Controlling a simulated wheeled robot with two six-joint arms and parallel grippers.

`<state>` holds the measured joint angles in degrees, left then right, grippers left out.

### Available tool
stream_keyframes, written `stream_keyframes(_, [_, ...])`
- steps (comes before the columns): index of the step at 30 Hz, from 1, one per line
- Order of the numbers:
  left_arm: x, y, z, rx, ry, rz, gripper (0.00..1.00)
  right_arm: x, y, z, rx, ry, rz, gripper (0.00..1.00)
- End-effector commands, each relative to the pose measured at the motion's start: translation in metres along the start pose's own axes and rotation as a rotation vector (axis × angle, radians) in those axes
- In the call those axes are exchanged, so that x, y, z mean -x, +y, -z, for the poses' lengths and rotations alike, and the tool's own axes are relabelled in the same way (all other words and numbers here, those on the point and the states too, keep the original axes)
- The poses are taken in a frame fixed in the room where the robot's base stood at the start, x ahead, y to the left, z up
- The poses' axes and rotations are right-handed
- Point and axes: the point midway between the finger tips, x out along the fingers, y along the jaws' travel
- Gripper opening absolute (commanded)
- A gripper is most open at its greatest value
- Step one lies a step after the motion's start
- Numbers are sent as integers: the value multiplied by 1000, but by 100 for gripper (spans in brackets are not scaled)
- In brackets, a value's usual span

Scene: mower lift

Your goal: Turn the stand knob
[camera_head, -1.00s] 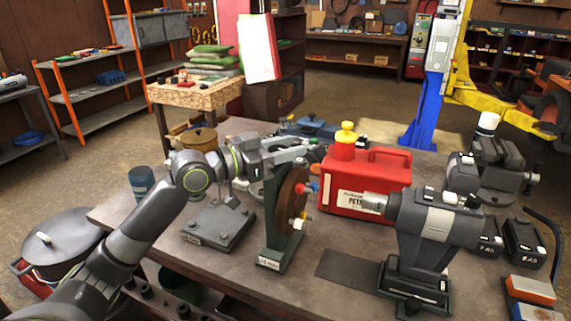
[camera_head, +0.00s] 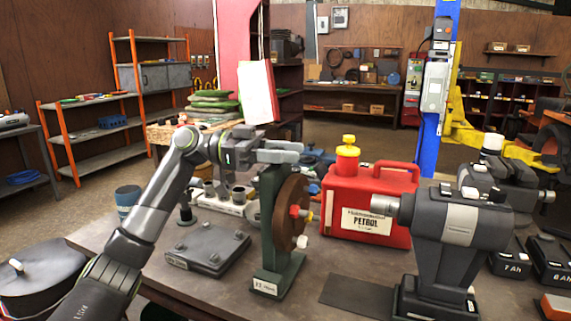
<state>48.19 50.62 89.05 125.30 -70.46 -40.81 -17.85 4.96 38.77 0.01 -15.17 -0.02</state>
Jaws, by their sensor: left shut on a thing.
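A dark green stand (camera_head: 271,238) with a label at its foot stands upright on the workbench. It carries a brown disc (camera_head: 288,215) on its right side, with red, yellow and white fittings around its middle. My left gripper (camera_head: 284,151) is at the top of the stand, its fingers pointing right. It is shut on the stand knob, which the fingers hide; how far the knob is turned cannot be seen. My right gripper is not in view.
A red petrol can (camera_head: 366,213) stands right of the stand, close to the disc. A flat grey plate (camera_head: 207,247) lies left of the stand. Bare bench (camera_head: 310,268) shows in front of the can.

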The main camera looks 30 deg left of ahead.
Motion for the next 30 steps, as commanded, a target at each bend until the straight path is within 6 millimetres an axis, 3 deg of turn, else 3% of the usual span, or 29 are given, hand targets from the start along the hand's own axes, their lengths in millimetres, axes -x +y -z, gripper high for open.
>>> stream_keyframes(15, [0, 7, 1, 4, 3, -431, 14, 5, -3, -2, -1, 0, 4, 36])
stream_keyframes(30, [3, 10, -1, 4, -3, -582, 14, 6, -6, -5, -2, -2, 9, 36])
